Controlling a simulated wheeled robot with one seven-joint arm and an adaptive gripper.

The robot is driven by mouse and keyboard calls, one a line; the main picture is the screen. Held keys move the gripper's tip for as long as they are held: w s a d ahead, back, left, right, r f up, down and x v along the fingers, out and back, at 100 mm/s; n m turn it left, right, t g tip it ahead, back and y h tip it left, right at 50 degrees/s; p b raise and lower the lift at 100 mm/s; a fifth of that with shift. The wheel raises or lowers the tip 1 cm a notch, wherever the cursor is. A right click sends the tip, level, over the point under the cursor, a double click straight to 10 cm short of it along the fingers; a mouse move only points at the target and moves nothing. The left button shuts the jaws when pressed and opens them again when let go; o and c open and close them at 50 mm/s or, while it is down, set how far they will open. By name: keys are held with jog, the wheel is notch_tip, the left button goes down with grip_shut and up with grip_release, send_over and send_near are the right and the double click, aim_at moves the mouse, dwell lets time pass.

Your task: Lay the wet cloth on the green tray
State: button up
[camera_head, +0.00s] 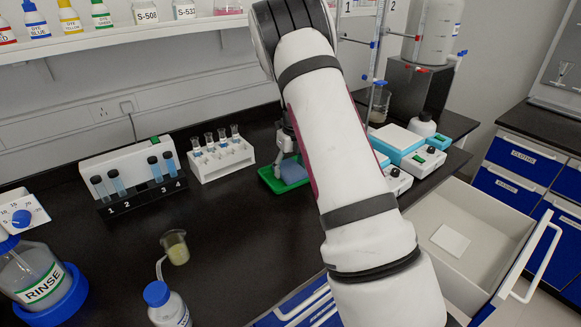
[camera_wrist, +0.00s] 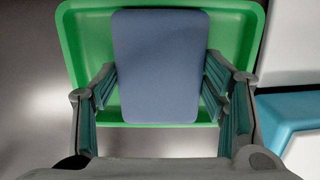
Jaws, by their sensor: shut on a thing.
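The blue-grey wet cloth (camera_head: 293,172) is at the green tray (camera_head: 268,182) on the black bench. In the wrist view the cloth (camera_wrist: 157,60) appears as a flat rounded block over the middle of the tray (camera_wrist: 75,45), within its side rims. My gripper (camera_wrist: 160,84) is above the tray with a finger on each side of the cloth, shut on it. Whether the cloth's underside touches the tray floor cannot be told. In the head view my arm hides most of my gripper and the tray's right part.
A white rack (camera_head: 222,160) of tubes stands left of the tray, with a numbered tube holder (camera_head: 130,177) further left. Blue-and-white balances (camera_head: 397,145) stand to the right. An open drawer (camera_head: 485,215) holds a white square (camera_head: 450,240). A beaker (camera_head: 175,247) and bottles stand front left.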

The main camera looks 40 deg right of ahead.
jog(key=shift+f, duration=0.15)
jog(key=o, duration=1.1)
